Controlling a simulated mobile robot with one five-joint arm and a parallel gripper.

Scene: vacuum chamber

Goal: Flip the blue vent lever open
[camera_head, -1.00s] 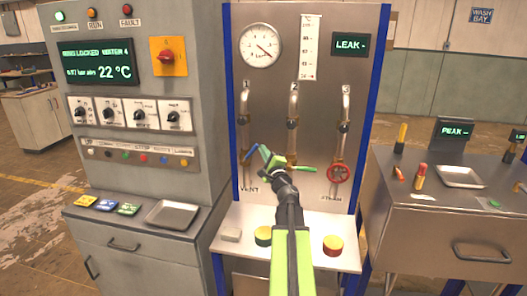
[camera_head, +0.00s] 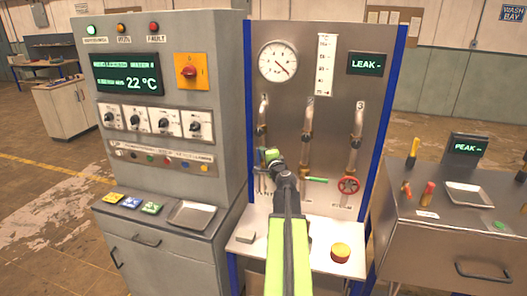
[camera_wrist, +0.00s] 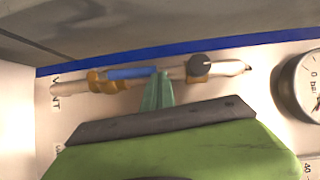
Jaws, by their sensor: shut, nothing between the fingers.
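The blue vent lever (camera_wrist: 133,72) shows in the wrist view beside the pipe marked VENT (camera_wrist: 60,92). It looks roughly in line with the pipe there, from the brass fitting (camera_wrist: 98,82) towards my fingertips. My gripper (camera_wrist: 161,76) is shut and empty, with its tips at or very near the lever's right end. I cannot tell whether they touch it. In the head view my gripper (camera_head: 268,156) is in front of the leftmost pipe (camera_head: 262,115) and hides most or all of the lever.
The middle pipe has a green lever (camera_head: 317,180), close to the right of my gripper. Below are a white shelf (camera_head: 318,258) and a red-and-yellow knob (camera_head: 340,253). A grey control cabinet (camera_head: 170,60) stands close on the left.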

